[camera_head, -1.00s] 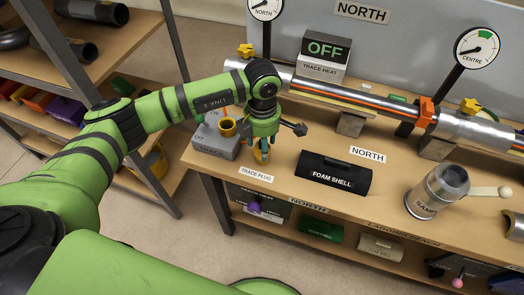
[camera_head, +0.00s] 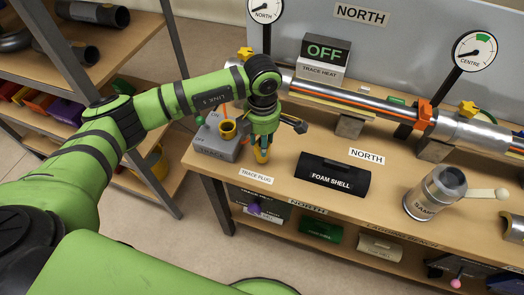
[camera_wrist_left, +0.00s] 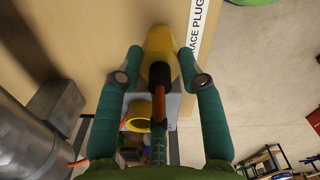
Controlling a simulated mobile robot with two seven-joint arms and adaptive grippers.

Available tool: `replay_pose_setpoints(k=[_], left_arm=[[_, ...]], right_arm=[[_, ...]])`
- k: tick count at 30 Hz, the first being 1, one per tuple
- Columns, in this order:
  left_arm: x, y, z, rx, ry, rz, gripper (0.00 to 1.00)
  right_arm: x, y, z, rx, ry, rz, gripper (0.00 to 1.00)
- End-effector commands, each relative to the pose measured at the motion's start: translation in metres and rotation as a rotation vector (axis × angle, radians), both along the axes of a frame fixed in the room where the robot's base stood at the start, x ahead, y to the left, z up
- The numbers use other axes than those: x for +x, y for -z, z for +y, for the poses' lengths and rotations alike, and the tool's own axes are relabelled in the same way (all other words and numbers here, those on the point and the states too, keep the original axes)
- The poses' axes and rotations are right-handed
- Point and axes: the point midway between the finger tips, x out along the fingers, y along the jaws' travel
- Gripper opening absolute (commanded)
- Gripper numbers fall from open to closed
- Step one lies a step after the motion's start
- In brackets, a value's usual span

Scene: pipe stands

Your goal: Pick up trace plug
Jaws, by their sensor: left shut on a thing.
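The trace plug (camera_head: 262,156) is yellow and stands at the bench's left end, behind the white TRACE PLUG label (camera_head: 256,175). My left gripper (camera_head: 261,146) comes down over it from above and is shut on it. Whether the plug touches the bench top is hard to tell. My right gripper is not in view.
The grey TRACE box (camera_head: 211,143) with a yellow socket (camera_head: 228,129) stands left of the gripper. A black foam shell (camera_head: 333,175) lies to the right. A steel pipe (camera_head: 370,103) runs behind, below the OFF trace heat display (camera_head: 323,52). A sample can (camera_head: 434,192) stands further right.

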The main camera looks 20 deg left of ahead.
Motion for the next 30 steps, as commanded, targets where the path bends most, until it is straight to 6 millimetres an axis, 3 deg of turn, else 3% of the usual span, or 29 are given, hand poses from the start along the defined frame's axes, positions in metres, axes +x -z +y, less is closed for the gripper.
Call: replay_pose_setpoints(k=[5,21,30], left_arm=[[0.0,-0.006,0.0,0.0,0.0,0.0,0.0],[0.001,-0.058,0.0,0.0,-0.001,-0.002,0.0],[0.0,-0.061,0.0,0.0,-0.001,0.0,0.0]], right_arm=[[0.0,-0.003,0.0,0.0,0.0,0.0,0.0],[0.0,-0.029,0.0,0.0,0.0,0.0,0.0],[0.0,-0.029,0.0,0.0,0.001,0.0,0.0]])
